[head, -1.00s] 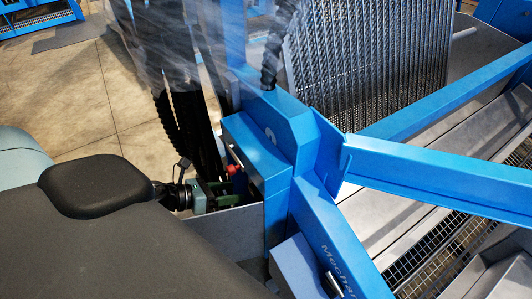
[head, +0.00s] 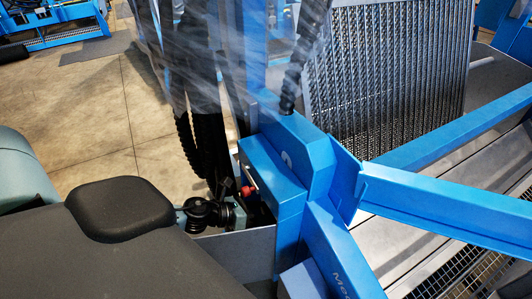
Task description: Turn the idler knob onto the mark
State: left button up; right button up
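A small red knob-like part (head: 248,191) sits at the left face of the blue machine housing (head: 285,150), low down beside a dark recess. Whether it is the idler knob I cannot tell. No mark for a knob can be made out. A greenish block (head: 238,214) and a black ribbed fitting (head: 202,214) sit just left of and below the red part. The large dark grey body in front hides what lies below them.
A dark grey body with a raised rounded pad (head: 120,207) fills the lower left. A teal cylinder (head: 20,172) stands at the left edge. Blue beams (head: 440,198) cross the right side before a slanted metal screen (head: 385,60). Tiled floor (head: 90,100) lies open at the upper left.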

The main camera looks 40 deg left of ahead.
pick_arm(q)
jog(key=shift+w+d+f, duration=0.1)
jog(key=shift+w+d, duration=0.05)
jog(key=shift+w, duration=0.1)
jog(key=c, duration=1)
jog(key=shift+o, duration=0.2)
